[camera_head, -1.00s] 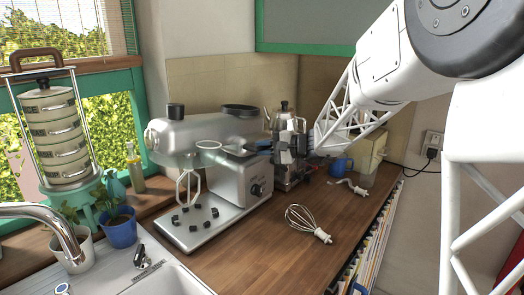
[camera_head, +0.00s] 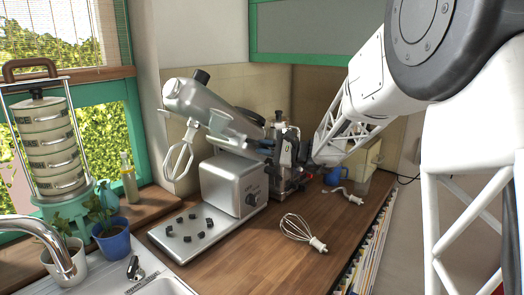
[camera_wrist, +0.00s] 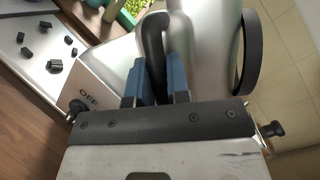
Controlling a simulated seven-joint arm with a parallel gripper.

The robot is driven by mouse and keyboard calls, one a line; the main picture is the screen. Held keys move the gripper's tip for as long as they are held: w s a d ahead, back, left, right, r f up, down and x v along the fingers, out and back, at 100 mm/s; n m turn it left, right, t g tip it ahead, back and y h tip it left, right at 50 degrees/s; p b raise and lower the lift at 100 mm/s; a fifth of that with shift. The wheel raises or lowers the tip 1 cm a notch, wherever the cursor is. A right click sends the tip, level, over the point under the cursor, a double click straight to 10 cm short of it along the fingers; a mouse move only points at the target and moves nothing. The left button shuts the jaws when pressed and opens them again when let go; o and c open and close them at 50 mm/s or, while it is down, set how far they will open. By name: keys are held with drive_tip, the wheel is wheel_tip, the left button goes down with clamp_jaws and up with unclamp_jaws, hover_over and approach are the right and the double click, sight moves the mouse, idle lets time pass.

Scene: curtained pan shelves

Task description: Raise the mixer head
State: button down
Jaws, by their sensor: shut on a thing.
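The silver stand mixer has its head (camera_head: 212,105) tilted up, front end high at the left, above its grey body (camera_head: 228,182). A white beater (camera_head: 180,160) hangs from the raised head. My gripper (camera_head: 266,147) is at the rear right of the head. In the wrist view, the blue finger pads of my gripper (camera_wrist: 158,72) are closed around a dark looped handle (camera_wrist: 153,38) beside the silver housing. The lower part of the handle is hidden between the pads.
Several black cubes (camera_head: 187,229) lie on the mixer's base plate. A wire whisk (camera_head: 298,230) lies on the wooden counter to the right. A coffee maker (camera_head: 283,165) stands close behind my gripper. The sink and tap (camera_head: 50,240) are at front left.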

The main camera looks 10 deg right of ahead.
drive_tip(key=shift+w+d+r+m, duration=0.2)
drive_tip(key=shift+d+r+m, duration=0.05)
drive_tip(key=shift+m, duration=0.05)
idle(0.4)
drive_tip(key=c, duration=1.1)
unclamp_jaws()
drive_tip(key=shift+f, duration=0.15)
drive_tip(key=v, duration=0.7)
drive_tip(key=shift+d, duration=0.3)
drive_tip(key=shift+s+f, duration=0.15)
